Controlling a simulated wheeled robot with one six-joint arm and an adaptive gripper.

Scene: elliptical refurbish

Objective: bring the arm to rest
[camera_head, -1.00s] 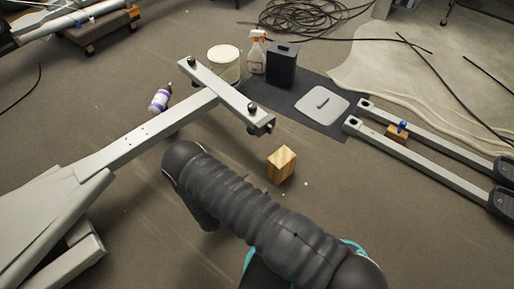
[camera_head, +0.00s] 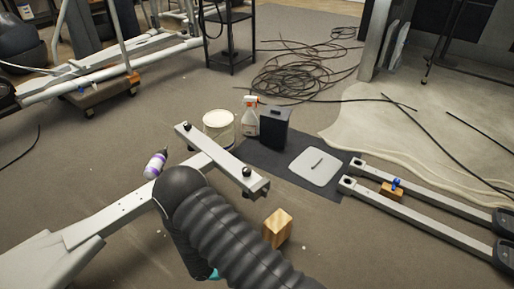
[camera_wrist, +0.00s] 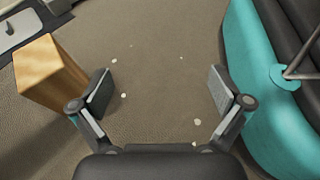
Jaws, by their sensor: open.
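My gripper (camera_wrist: 160,92) is open and empty in the wrist view, with bare floor between its two fingers. A wooden block (camera_wrist: 48,75) stands just left of the left finger, and I cannot tell whether they touch. A teal and black part of my own body fills the right side of that view. In the head view my dark ribbed arm reaches from the bottom up to the left, and the gripper itself is hidden. The wooden block (camera_head: 278,229) stands on the floor right of the arm, by the end of a grey metal frame (camera_head: 125,208).
A dark mat (camera_head: 262,156) holds a grey plate (camera_head: 314,168) and a black box (camera_head: 274,129). A spray bottle (camera_head: 250,117), a white bucket (camera_head: 219,128) and a purple-white bottle (camera_head: 155,164) stand or lie nearby. Two rails (camera_head: 425,208) lie at right. Coiled cable (camera_head: 300,75) lies behind.

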